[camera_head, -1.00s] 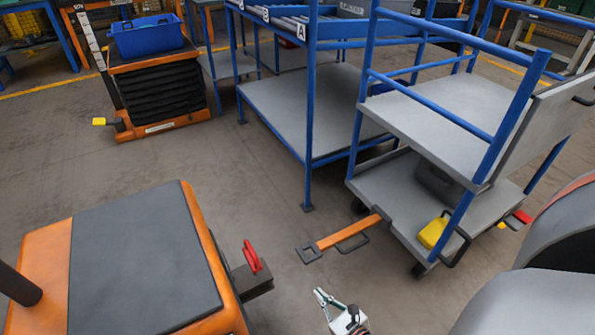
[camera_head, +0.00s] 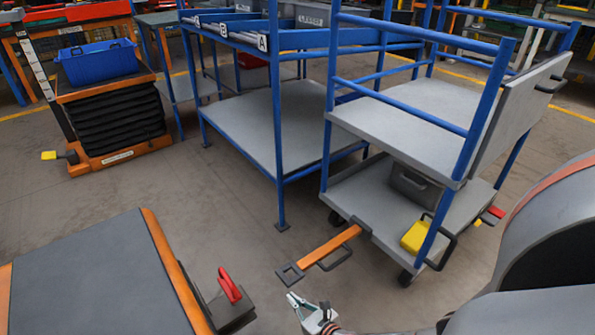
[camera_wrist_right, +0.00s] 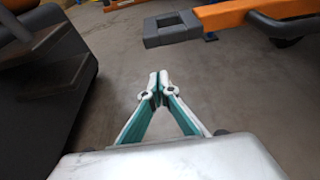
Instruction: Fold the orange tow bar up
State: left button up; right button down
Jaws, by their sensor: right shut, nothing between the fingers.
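The orange tow bar (camera_head: 330,246) sticks out low from the front of the blue-framed trolley (camera_head: 390,232), reaching toward the orange machine. It has a dark square eye at its free end and a dark loop handle (camera_head: 335,258) on its side. In the right wrist view the tow bar (camera_wrist_right: 229,17) is at the top right, ahead of the fingers. My right gripper (camera_head: 294,300) is shut and empty, just in front of the bar's eye end and apart from it. Its fingertips meet in the right wrist view (camera_wrist_right: 158,80). My left gripper is out of view.
An orange machine (camera_head: 95,275) with a red lever (camera_head: 229,285) on its rear coupling stands at lower left, close to my right gripper. Blue racks stand behind; open floor lies between.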

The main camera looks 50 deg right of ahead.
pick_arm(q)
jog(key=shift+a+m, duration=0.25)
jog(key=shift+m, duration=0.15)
pick_arm(e)
jog(key=shift+r, duration=1.9)
jog(key=shift+d, duration=0.1)
jog(key=shift+r, duration=0.1)
